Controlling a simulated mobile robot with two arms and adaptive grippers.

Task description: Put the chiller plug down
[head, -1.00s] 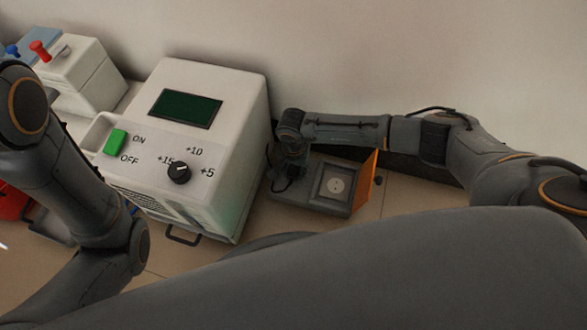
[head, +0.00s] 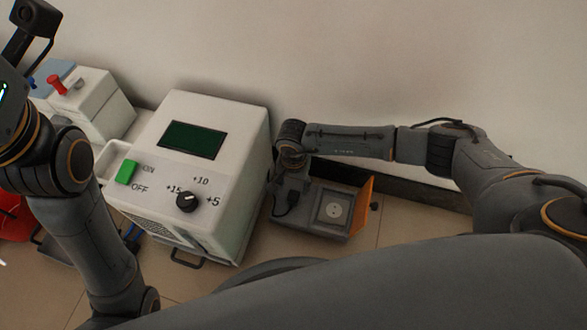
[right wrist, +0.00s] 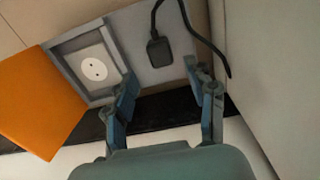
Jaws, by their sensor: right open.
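The chiller plug (right wrist: 160,48) is a small black block with a black cable. In the right wrist view it lies on the grey panel beside the white round socket (right wrist: 94,69), not in it. It also shows as a dark shape below my right wrist in the head view (head: 292,198). My right gripper (right wrist: 161,74) is open, one finger on either side of the plug's line, with the plug ahead of the fingertips and apart from them. Whether the plug touches the panel all over is hard to tell. My left arm stands at the left of the head view; its fingers are out of frame.
The white chiller (head: 216,123) with green switch and black dial stands left of the socket box (head: 311,221). An orange flap (head: 361,206) stands at the box's right side. A wall is close behind. A smaller white device (head: 96,104) stands at far left.

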